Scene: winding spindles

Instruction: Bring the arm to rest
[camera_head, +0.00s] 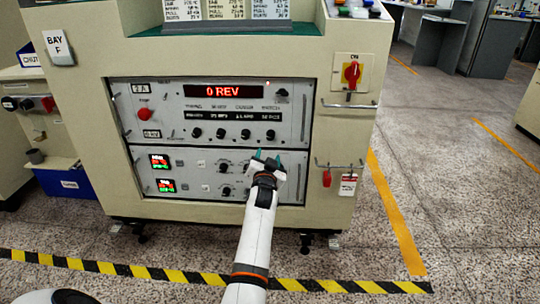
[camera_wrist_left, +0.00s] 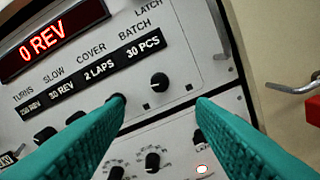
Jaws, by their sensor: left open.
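My left gripper (camera_head: 268,158) is in front of the lower panel of the beige winding machine (camera_head: 85,110). Its teal fingers are apart with nothing between them, also in the left wrist view (camera_wrist_left: 159,101). Beyond them are the control panel's black knobs, one under BATCH (camera_wrist_left: 159,80). The fingers appear short of the panel; contact cannot be made out. The red display (camera_head: 225,91) reads 0 REV. My right gripper is not in view.
A red rotary switch (camera_head: 352,74) and metal handles are at the machine's right side. A blue bin (camera_head: 66,183) is at the left. Striped floor tape (camera_head: 180,276) runs in front. The floor at the right is clear.

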